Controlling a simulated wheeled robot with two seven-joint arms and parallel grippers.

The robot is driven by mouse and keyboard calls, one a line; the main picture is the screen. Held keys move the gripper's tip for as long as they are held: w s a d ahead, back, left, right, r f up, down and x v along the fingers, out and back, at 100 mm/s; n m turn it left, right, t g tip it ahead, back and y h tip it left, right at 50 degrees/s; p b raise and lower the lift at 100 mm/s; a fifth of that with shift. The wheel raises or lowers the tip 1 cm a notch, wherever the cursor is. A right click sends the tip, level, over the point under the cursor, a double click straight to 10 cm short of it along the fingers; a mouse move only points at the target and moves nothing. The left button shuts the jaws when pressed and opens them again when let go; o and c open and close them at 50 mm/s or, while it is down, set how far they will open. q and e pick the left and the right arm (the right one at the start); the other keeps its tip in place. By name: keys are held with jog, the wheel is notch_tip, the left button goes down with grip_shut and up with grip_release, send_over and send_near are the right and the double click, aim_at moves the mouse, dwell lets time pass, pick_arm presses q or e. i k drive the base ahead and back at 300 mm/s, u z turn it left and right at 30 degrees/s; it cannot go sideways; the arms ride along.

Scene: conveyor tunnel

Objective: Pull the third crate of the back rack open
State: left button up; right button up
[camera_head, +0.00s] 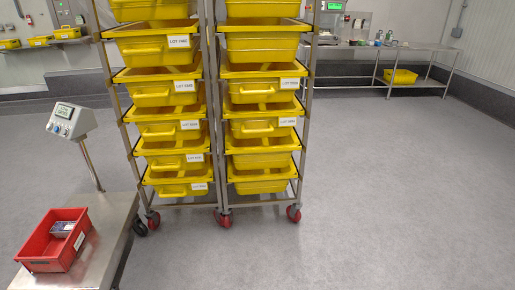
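A metal rack (214,150) on red casters stands in the middle of the head view. It holds two side-by-side columns of yellow crates with white lot labels, such as a left-column crate (150,52) and a right-column crate (245,50). The crates sit on several levels, and the rack's top is cut off by the upper edge of the picture. No crate is clearly pulled out. Which one counts as the third of the back rack I cannot tell. Neither of my grippers is in view.
A steel platform (108,230) with a scale display (64,112) and a red bin (50,245) stands at the lower left. A steel table (410,47) runs along the back right wall. The grey floor (390,190) at the right is clear.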

aim_at(268, 120)
jog(key=u, duration=0.8)
jog(key=i, duration=0.45)
jog(key=u, duration=0.7)
jog(key=i, duration=1)
jog(key=z, duration=1.1)
jog(key=i, duration=1.05)
jog(key=z, duration=0.3)
